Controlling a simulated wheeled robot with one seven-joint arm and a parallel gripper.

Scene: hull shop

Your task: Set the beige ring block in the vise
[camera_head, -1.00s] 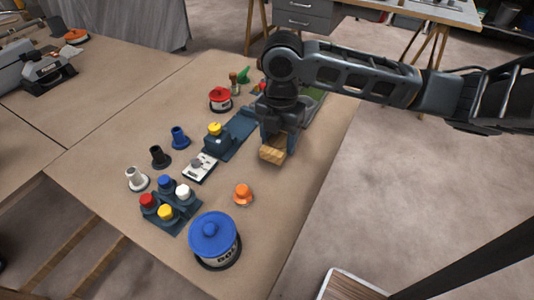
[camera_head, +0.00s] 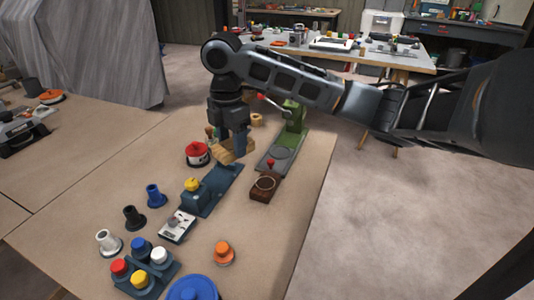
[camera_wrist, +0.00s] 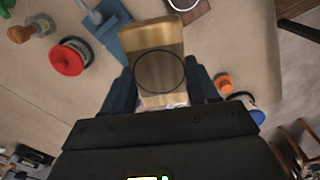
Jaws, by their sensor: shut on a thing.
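The beige ring block (camera_wrist: 157,68) is wood-coloured with a dark circle on its face. It is held between the two fingers of my gripper (camera_wrist: 160,92), which is shut on it. In the head view the block (camera_head: 230,154) is at my gripper (camera_head: 236,143), near the far end of a dark blue fixture with a yellow knob (camera_head: 205,192), which looks like the vise. The blue fixture also shows at the top left of the wrist view (camera_wrist: 107,27). I cannot tell whether the block touches it.
A dark brown ring block (camera_head: 264,188) lies to the right, before a green press (camera_head: 294,118) with a grey base. A red-lidded pot (camera_head: 197,154) stands close on the left.

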